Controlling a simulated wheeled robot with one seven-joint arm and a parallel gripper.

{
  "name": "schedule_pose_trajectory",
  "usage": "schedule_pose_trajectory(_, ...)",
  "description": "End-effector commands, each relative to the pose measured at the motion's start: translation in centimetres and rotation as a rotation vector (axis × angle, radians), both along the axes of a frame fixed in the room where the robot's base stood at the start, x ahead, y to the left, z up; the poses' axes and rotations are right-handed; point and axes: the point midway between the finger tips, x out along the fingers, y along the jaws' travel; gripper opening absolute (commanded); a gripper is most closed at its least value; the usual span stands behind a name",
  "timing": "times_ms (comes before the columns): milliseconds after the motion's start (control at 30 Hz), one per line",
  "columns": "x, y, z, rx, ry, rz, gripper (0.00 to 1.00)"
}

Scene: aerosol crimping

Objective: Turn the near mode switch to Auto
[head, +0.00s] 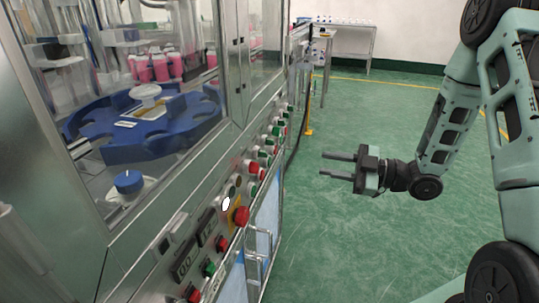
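The control panel (196,238) runs along the machine's front, from the near bottom of the head view toward the back. Its round knobs and buttons are small and seen at a slant. I cannot tell which one is the near mode switch, nor read its labels or setting. A bright white oval control (226,204) sits beside the big red mushroom button (240,216). My gripper (322,164) is open and empty, with its two fingers pointing left toward the panel. It hangs over the floor to the right of the panel, apart from it.
Red buttons (221,243) and green buttons (209,269) line the panel. Below are cabinet doors with a protruding handle (255,262). Behind glass are a blue star wheel (150,130) and pink containers (160,68). Green floor (350,230) is clear. A table (345,28) stands far back.

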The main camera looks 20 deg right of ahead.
Motion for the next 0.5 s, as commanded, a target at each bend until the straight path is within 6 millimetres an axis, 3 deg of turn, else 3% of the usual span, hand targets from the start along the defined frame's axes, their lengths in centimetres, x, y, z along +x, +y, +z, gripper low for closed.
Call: schedule_pose_trajectory(500, 6.3, 8.8, 0.1, 0.000, 0.000, 0.004, 0.30)
